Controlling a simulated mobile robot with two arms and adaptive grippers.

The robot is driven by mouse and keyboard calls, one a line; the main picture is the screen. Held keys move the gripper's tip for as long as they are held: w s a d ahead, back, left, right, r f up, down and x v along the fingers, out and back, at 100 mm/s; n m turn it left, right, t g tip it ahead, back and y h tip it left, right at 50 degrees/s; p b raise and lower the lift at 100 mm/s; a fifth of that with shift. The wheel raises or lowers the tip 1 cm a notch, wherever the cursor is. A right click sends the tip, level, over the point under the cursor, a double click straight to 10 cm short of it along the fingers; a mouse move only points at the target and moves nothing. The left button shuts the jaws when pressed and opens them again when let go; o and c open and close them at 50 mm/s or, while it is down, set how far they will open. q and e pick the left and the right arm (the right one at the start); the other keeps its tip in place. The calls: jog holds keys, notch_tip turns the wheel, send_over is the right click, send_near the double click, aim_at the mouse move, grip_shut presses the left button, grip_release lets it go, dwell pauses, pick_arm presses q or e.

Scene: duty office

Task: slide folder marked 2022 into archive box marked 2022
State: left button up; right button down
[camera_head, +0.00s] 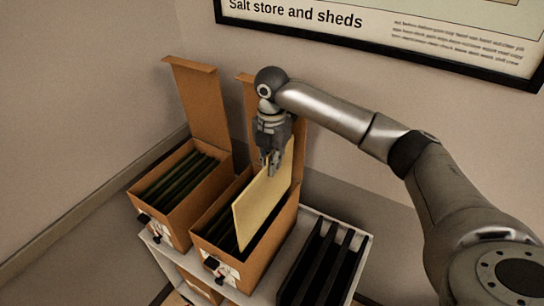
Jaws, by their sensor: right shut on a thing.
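My right gripper (270,165) is shut on the top edge of a pale yellow folder (264,201). The folder stands upright, its lower part inside the orange-brown archive box (252,266) on the right, and its upper part rises above the rim. The box's lid stands open behind my gripper. Dark folders show inside beside the yellow one. A second open archive box (176,216) stands to the left, with several dark folders in it. Labels on the box fronts are too small to read, and no marking shows on the yellow folder. My left gripper is not in view.
Both boxes stand on a light grey shelf unit (308,212). A black slotted rack (322,262) is just right of the right box. A wall lies close behind, with a framed poster (380,30) above my right arm.

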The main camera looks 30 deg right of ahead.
jog(key=shift+f, duration=1.25)
jog(key=b, duration=0.3)
send_over(272, 209)
jog(key=shift+w+d+f, duration=0.1)
jog(key=shift+w+f, duration=0.05)
jog(key=shift+f, duration=2.05)
jog(key=shift+w+d+f, duration=0.1)
jog(key=shift+w+f, duration=0.05)
jog(key=shift+f, duration=2.05)
jog(key=shift+f+b, duration=2.4)
jog(key=shift+f, duration=3.2)
jog(key=c, duration=1.5)
grip_release()
jog(key=shift+w+f, duration=0.1)
jog(key=shift+c, duration=0.2)
jog(key=shift+f, duration=0.1)
